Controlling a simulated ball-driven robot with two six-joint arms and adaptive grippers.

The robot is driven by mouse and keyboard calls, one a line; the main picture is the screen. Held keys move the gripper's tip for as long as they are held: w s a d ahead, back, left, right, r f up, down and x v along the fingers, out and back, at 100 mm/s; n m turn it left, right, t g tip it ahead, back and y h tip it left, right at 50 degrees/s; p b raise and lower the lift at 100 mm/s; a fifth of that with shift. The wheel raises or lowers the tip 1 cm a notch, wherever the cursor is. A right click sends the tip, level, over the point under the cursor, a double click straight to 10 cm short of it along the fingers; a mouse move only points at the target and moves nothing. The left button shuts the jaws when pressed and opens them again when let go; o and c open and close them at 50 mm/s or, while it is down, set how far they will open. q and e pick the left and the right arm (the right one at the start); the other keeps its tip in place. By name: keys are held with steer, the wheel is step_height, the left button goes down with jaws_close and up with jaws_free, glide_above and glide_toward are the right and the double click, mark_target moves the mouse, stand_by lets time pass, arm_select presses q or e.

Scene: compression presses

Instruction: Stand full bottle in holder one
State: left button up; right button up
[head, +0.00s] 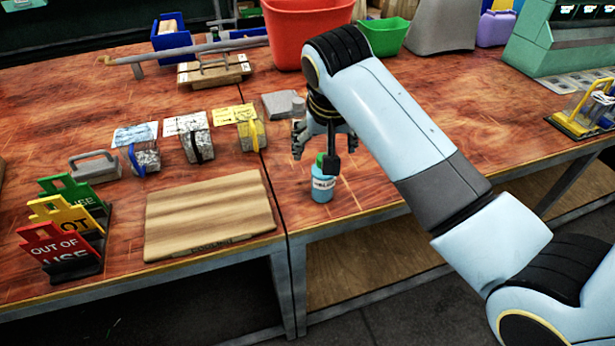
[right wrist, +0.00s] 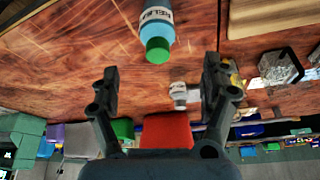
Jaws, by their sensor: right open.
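A light blue bottle (head: 323,188) with a green cap and a white label stands upright near the front edge of the table, right of the seam. It also shows at the top of the right wrist view (right wrist: 157,22). My right gripper (head: 322,150) is open and empty just behind and above the bottle; a finger partly overlaps the cap in the head view. In the right wrist view its fingers (right wrist: 160,78) are spread apart. A small pale bottle (right wrist: 178,95) shows farther off, beside a grey block (head: 277,105). I cannot tell which thing is holder one. My left gripper is not in view.
A wooden board (head: 208,215) lies left of the bottle. Coloured signs (head: 62,240) stand at the left front. Several tagged clear blocks (head: 197,145) stand behind the board. A red bin (head: 305,30) and green bin (head: 384,38) stand at the back.

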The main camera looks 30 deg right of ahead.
mark_target(323, 177)
steer(key=x, duration=1)
steer(key=shift+d+f, duration=0.15)
steer(key=shift+d, duration=0.1)
steer(key=c, duration=1.4)
steer(key=shift+c, duration=0.4)
